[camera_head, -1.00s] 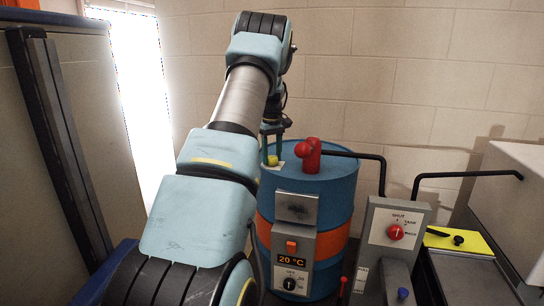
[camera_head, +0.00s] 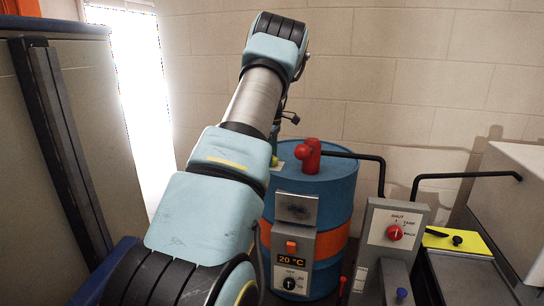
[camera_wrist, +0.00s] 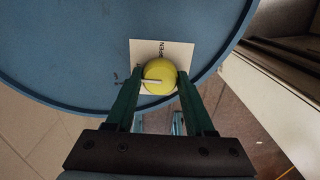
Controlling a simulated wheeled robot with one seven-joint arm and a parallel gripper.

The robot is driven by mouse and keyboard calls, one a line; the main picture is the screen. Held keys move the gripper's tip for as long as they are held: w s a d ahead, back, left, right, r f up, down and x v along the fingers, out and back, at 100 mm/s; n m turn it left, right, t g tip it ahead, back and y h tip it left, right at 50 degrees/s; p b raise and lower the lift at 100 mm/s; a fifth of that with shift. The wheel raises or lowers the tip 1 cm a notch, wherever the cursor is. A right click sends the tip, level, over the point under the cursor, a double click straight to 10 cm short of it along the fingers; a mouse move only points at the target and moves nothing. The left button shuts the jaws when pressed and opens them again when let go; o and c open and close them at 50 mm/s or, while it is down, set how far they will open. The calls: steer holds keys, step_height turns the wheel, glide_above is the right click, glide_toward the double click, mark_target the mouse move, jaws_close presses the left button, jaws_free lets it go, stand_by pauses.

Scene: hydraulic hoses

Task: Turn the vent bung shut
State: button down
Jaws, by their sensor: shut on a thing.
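The vent bung is a round yellow knob (camera_wrist: 160,72) on a white label plate (camera_wrist: 180,50) on the blue drum's top. A white pointer line on the bung points left in the wrist view. The word OPEN is readable at the top of the plate; other lettering at its left is too small to read. My gripper (camera_wrist: 160,80) has its green fingers on either side of the bung and is shut on it. In the head view a sliver of the bung (camera_head: 274,161) shows beside my arm, which hides most of the gripper.
A red fitting (camera_head: 309,155) stands on the blue drum (camera_head: 335,188) close to the bung, with a black pipe running right. A control box (camera_head: 291,262) reads 20 °C. A panel with a red knob (camera_head: 394,233) stands right. A block wall is behind.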

steer(key=shift+n, duration=0.3)
steer(key=shift+c, duration=1.3)
jaws_free()
steer(key=shift+r, duration=0.1)
step_height(320, 180, up, 11)
steer(key=b, duration=0.3)
steer(key=shift+f, duration=0.2)
steer(key=s+f+m, duration=0.4)
steer(key=s+m, duration=0.1)
steer(key=s, duration=0.7)
steer(key=s+f+m+t, duration=0.1)
steer(key=s+f+m, duration=0.3)
steer(key=s, duration=0.8)
steer(key=s+f+m, duration=0.4)
steer(key=s+m, duration=0.4)
steer(key=s, duration=0.4)
steer(key=shift+a+t+b, duration=0.15)
steer(key=shift+t+b, duration=0.15)
steer(key=shift+b, duration=0.1)
